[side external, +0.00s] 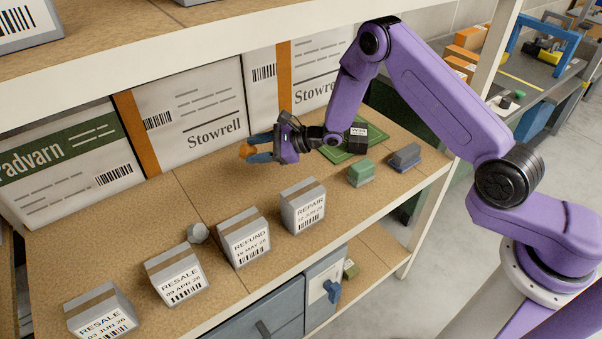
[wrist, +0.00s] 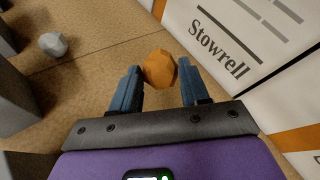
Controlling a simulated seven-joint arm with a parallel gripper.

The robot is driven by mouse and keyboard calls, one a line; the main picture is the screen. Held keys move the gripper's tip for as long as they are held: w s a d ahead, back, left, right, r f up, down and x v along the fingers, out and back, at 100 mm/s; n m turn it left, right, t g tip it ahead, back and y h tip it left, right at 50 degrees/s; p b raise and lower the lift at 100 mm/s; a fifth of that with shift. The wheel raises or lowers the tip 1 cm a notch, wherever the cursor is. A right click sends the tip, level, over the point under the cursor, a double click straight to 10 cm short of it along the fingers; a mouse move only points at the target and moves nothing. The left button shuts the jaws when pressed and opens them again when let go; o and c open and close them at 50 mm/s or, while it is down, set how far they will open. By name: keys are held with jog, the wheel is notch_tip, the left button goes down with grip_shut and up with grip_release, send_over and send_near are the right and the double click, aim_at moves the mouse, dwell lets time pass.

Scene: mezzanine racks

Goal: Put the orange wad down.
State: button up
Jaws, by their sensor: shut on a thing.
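The orange wad (side external: 246,150) is a small crumpled lump at the tips of my gripper (side external: 259,148). In the wrist view the wad (wrist: 159,70) sits between the two blue fingers of my gripper (wrist: 160,82), toward their far ends. The fingers are shut on it. In the side view the gripper reaches left over the wooden shelf, in front of the large Stowrell boxes. I cannot tell exactly how high the wad is above the shelf.
A grey wad (side external: 197,233) lies behind the labelled boxes RESALE (side external: 175,271), REFUND (side external: 243,237) and REPAIR (side external: 303,206). A green mat (side external: 343,151) with a dark box (side external: 358,138), a green block (side external: 361,173) and a grey-blue block (side external: 405,158) are to the right. Shelf left of my gripper is bare.

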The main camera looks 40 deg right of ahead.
jog(key=s+d+f+m+t+h, duration=0.1)
jog(key=s+d+m+t+h, duration=0.15)
jog(key=d, duration=0.35)
jog(key=s+d+f+m+t+h, duration=0.1)
jog(key=s+d+m+h, duration=0.25)
jog(key=d, duration=0.35)
jog(key=shift+h, duration=0.3)
jog(key=shift+w+a+f, duration=0.1)
jog(key=shift+w+f, duration=0.05)
jog(key=shift+f, duration=1.7)
jog(key=shift+w+a+f, duration=0.1)
jog(key=shift+w+f, duration=0.05)
jog(key=shift+f, duration=1.65)
jog(key=shift+f, duration=0.1)
jog(key=o, duration=0.7)
jog(key=shift+o, duration=0.3)
jog(key=v, duration=1.2)
